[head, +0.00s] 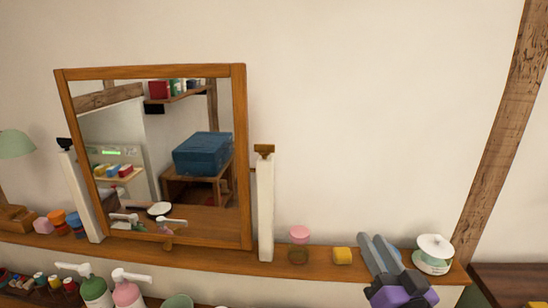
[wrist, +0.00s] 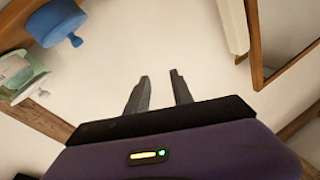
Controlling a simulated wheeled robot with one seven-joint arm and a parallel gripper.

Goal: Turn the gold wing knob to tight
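A brownish-gold wing-shaped knob (head: 264,149) sits on top of the white post (head: 265,210) at the right side of the wood-framed mirror (head: 241,130). In the wrist view a small brown end (wrist: 241,59) shows at the tip of a white post (wrist: 232,25), at the upper right beside the mirror frame. My gripper (head: 377,239) is to the right of the knob and lower, in front of the shelf. In the wrist view its two fingers (wrist: 160,75) stand apart with nothing between them. Nothing touches the knob.
A black knob (head: 64,143) tops the left post. The shelf (head: 215,255) carries a pink-topped jar (head: 299,234), a yellow block (head: 342,256) and a lidded white pot (head: 434,250). A blue round object (wrist: 57,22) is near my gripper. The wall between knob and gripper is bare.

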